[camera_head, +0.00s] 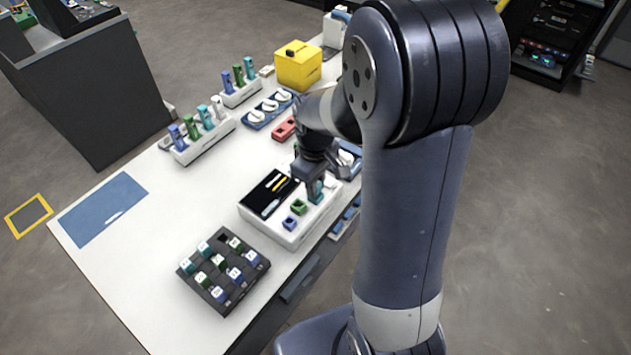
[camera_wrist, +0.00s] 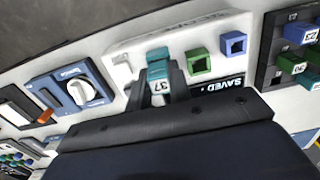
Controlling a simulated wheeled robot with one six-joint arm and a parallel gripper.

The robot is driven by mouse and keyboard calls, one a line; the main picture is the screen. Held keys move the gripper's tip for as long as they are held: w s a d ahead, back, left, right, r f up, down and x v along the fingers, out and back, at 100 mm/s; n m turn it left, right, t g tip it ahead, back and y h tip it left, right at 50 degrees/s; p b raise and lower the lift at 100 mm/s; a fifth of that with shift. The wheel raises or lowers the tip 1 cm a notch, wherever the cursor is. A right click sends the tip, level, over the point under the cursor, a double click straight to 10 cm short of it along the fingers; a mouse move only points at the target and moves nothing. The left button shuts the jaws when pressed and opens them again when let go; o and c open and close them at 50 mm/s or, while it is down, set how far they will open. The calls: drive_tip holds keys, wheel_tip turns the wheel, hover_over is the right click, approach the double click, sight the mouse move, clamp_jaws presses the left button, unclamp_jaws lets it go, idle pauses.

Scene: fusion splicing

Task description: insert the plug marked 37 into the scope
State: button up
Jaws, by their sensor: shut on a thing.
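The teal plug marked 37 (camera_wrist: 158,88) is between the fingers of my gripper (camera_wrist: 160,93), which is shut on it. In the head view my gripper (camera_head: 314,186) points down over the right end of the white scope (camera_head: 278,232). The plug is at the teal socket (camera_wrist: 157,56) of the scope, in line with it; how deep it sits is hidden by the fingers. A green socket (camera_wrist: 198,61) and a blue socket (camera_wrist: 234,44) stand open beside it. The scope's dark screen (camera_wrist: 222,88) reads "SAVED" in the wrist view.
A dark tray (camera_head: 224,309) with several numbered plugs stands near the table's front. A blue mat (camera_head: 98,212) lies at the left. White racks (camera_head: 205,143), a yellow box (camera_head: 298,66) and blue units with white knobs (camera_head: 258,118) stand behind. The table's left middle is clear.

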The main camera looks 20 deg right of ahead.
drive_tip(key=shift+f, duration=0.35)
idle(0.4)
drive_tip(key=o, duration=0.9)
drive_tip(key=shift+o, duration=0.2)
drive_tip(key=shift+r, duration=0.15)
drive_tip(key=shift+r+p, duration=2.35)
drive_tip(key=shift+r, duration=0.6)
drive_tip(key=shift+f, duration=0.1)
